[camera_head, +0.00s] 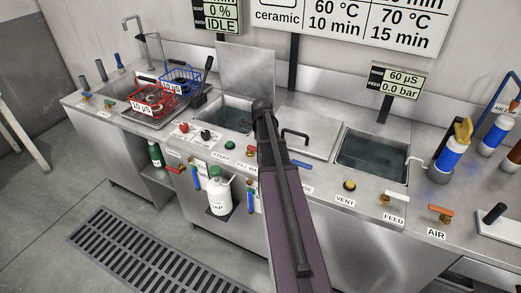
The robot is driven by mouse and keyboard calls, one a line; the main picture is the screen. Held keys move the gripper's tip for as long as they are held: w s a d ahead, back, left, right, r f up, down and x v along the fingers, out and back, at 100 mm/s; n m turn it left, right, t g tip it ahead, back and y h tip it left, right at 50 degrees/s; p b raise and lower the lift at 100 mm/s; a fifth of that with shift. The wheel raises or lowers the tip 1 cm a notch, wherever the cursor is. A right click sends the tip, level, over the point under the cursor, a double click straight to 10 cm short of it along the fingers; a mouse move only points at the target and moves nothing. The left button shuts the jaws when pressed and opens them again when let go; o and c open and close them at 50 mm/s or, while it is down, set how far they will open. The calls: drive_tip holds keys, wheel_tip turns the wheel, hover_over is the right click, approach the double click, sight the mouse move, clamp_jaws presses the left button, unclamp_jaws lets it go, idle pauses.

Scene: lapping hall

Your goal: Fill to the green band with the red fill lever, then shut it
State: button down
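A small red lever (174,170) shows on the front of the steel counter, left of a sight tube (196,178) with blue in it. Its exact position is too small to tell. A second upright tube (249,196) with blue in it stands further right, partly beside my arm. A green band cannot be made out clearly on either tube. A tank (236,103) with liquid in it lies behind, its lid raised. My arm crosses the middle of the view, and its dark end (262,106) is over the tank's right edge. I cannot make out fingers there.
A white soap bottle (220,195) stands between the tubes. Red (151,101) and blue (181,80) baskets sit at the left sink. A closed lid (305,137) and another filled tank (372,158) lie right, with FEED (391,198) and AIR (440,212) levers in front. The floor in front holds a grate (148,257).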

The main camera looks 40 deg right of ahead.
drive_tip(key=shift+s+a, duration=0.15)
drive_tip(key=shift+a, duration=0.05)
drive_tip(key=shift+c, duration=2.4)
unclamp_jaws()
drive_tip(key=shift+d, duration=0.1)
drive_tip(key=shift+r, duration=0.15)
